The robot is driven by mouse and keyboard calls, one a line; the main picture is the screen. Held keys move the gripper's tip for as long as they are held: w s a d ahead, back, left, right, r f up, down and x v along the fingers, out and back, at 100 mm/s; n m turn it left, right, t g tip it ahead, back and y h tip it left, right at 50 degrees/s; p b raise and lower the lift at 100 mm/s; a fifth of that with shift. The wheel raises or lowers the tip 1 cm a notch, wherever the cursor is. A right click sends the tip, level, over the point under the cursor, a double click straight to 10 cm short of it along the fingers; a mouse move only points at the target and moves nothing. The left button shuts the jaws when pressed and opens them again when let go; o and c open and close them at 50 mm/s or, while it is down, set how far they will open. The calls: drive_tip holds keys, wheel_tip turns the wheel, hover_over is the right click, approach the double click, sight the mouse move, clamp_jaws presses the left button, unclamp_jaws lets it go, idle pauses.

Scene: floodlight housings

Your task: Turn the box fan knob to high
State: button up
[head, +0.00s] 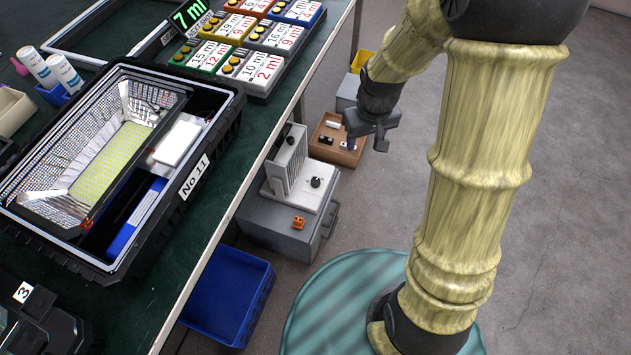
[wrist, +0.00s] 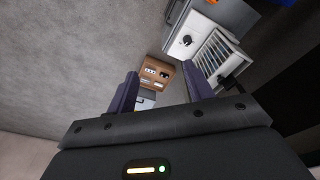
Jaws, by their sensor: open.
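The box fan (head: 284,165) is a white unit with an upright slatted grille and a flat base, standing on a grey cabinet. Its round black knob (head: 316,182) sits on top of the base, in front of the grille. In the wrist view the fan grille (wrist: 214,55) and the knob (wrist: 187,40) show at the upper right, beyond the right finger. The knob's setting is too small to read. My gripper (head: 368,143) is open and empty, to the right of the fan and apart from it. Its two dark fingers also show in the wrist view (wrist: 160,76).
A brown tray (head: 325,156) with small parts lies behind the fan, near my gripper. An orange part (head: 298,222) sits on the grey cabinet (head: 265,217). A blue bin (head: 232,285) stands nearby. The green table's edge (head: 225,215) runs along the left. Grey floor is clear at right.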

drive_tip(key=w+a+f+n+b, duration=0.3)
drive_tip(key=w+a+f, duration=0.25)
drive_tip(key=f, duration=0.45)
drive_tip(key=n+g+b, duration=0.2)
hover_over(316, 180)
wheel_tip(316, 180, down, 11)
drive_tip(key=shift+w+d+r, duration=0.1)
drive_tip(key=shift+w+d, duration=0.05)
drive_tip(key=shift+w, duration=0.15)
drive_tip(key=f+b, duration=0.2)
drive_tip(key=f, duration=0.2)
drive_tip(key=f+b, duration=0.2)
drive_tip(key=f, duration=0.2)
drive_tip(key=f+b, duration=0.1)
drive_tip(key=f, duration=0.3)
drive_tip(key=shift+s+a+b, duration=0.2)
drive_tip(key=shift+s+b, duration=0.05)
drive_tip(key=shift+b, duration=0.15)
